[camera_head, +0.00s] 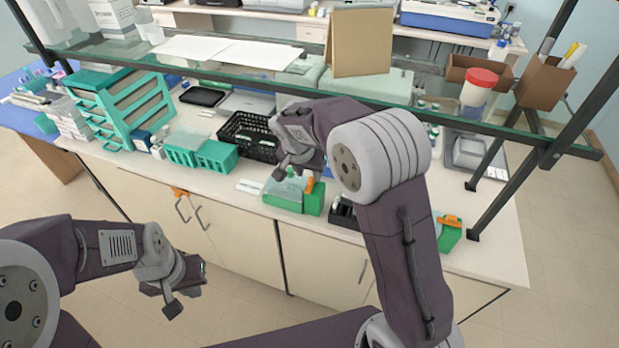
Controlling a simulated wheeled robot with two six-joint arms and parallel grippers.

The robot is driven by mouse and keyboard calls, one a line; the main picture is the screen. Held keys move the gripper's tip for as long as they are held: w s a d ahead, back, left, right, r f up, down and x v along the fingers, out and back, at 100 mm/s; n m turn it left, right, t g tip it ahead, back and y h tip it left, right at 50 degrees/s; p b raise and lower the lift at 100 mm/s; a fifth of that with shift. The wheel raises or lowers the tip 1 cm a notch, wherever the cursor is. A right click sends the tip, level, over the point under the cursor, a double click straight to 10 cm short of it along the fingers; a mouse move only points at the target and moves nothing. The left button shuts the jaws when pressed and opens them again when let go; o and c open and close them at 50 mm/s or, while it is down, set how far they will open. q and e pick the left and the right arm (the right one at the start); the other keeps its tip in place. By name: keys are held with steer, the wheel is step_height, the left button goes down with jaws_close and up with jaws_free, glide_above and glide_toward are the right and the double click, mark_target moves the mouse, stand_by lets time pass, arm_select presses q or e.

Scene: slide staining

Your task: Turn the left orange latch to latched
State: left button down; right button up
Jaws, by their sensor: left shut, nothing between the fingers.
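A small orange latch (180,192) sits at the top of the cabinet doors, just under the counter's front edge on the left. Its exact turn is too small to tell. My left gripper (185,289) is shut and empty, below the latch and apart from it, in front of the cabinet. My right gripper (291,172) hangs over the counter by a green box (284,201); I cannot tell whether its fingers are open. My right arm hides part of the counter and the cabinet front on the right.
Dark door handles (202,218) stick out below the latch. A black basket (250,136), teal racks (182,151) and a green holder with an orange part (449,232) stand on the counter. A glass shelf (215,75) hangs above. The floor left of the cabinet is clear.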

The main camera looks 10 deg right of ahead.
mark_target(311, 180)
steer(key=x, duration=0.4)
steer(key=shift+w+f, duration=0.2)
steer(key=shift+f, duration=0.1)
steer(key=shift+s+r, duration=0.1)
steer(key=shift+s, duration=0.05)
steer(key=shift+c, duration=0.9)
jaws_close()
